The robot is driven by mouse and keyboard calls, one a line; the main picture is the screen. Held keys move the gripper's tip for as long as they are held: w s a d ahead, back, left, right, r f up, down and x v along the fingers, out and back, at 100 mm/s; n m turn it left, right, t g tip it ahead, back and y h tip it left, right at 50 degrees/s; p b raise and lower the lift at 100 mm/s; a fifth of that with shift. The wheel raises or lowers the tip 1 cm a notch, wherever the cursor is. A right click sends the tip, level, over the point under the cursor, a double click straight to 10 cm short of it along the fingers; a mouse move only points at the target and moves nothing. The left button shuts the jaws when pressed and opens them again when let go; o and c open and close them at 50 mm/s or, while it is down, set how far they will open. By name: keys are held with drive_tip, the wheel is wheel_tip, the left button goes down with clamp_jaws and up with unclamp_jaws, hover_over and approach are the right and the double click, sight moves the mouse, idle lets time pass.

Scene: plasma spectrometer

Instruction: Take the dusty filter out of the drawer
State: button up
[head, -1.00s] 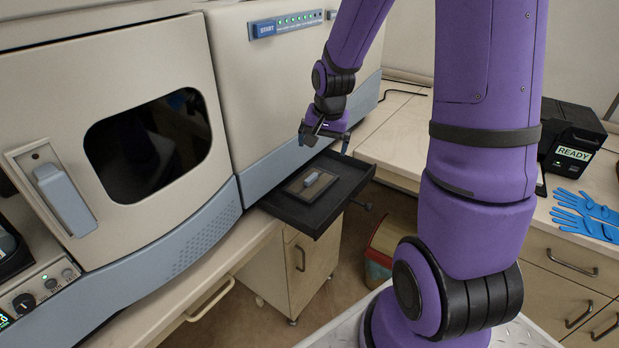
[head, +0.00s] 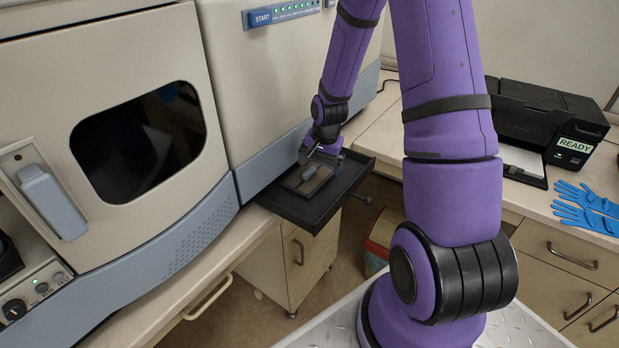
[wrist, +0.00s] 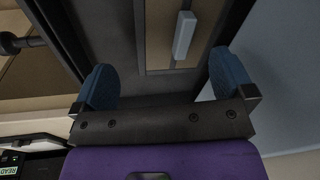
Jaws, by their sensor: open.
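The open black drawer (head: 310,219) sticks out from the front of the beige spectrometer. The filter (head: 317,185) lies flat in it, a brownish panel in a dark frame with a pale grey handle (head: 310,173) on top. In the wrist view the filter (wrist: 158,52) and its handle (wrist: 184,35) show beyond the fingers. My gripper (head: 323,160) is just above the far part of the drawer, pointing down. Its two blue fingertips (wrist: 166,82) are wide apart with nothing between them. The handle is ahead of the fingers, not between them.
The spectrometer body (head: 270,100) stands close to the left of the drawer, with a START panel (head: 285,12). A black printer (head: 545,125) reading READY and blue gloves (head: 588,205) lie on the right counter. A bin (head: 380,238) stands below, on the floor.

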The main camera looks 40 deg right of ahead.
sight(316, 177)
drive_tip(key=shift+w+a+f, duration=0.1)
drive_tip(key=shift+w+f, duration=0.15)
drive_tip(key=shift+f, duration=0.55)
drive_tip(key=shift+w+d+f, duration=0.1)
drive_tip(key=shift+w+f, duration=0.2)
drive_tip(key=shift+f, duration=0.5)
drive_tip(key=shift+w+a+f, duration=0.1)
drive_tip(key=shift+w+f, duration=0.15)
drive_tip(key=shift+f, duration=0.55)
drive_tip(key=c, duration=1)
